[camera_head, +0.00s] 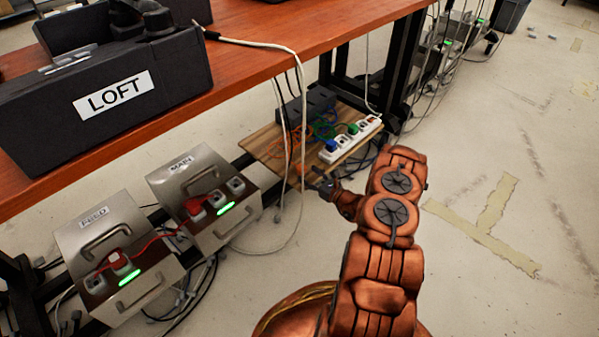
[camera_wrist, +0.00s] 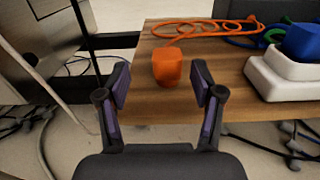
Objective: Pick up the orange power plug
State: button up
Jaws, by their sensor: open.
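The orange power plug (camera_wrist: 167,66) sits near the front edge of a wooden board (camera_wrist: 222,76) in the wrist view, with its orange cord (camera_wrist: 205,28) coiled behind it. My gripper (camera_wrist: 160,80) is open, and its two fingers stand apart on either side of the plug's near end. In the head view my gripper (camera_head: 328,187) is at the front edge of the board (camera_head: 262,146), and the plug is small and hard to make out beside the fingers.
A white power strip (camera_head: 352,139) with a blue plug (camera_wrist: 302,42) lies right of the orange plug. A white cable (camera_head: 300,110) hangs from the red tabletop (camera_head: 300,30) near my gripper. Open floor lies right.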

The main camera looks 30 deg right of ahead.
aim_at(305, 169)
jog(key=shift+w+d+f+b, duration=0.15)
jog(key=shift+w+b, duration=0.75)
jog(key=shift+w, duration=0.5)
jog(key=shift+b+x, duration=0.4)
jog(key=shift+x, duration=0.85)
jog(key=c, duration=1.3)
jog(key=shift+o, duration=0.2)
jog(key=shift+r, duration=0.3)
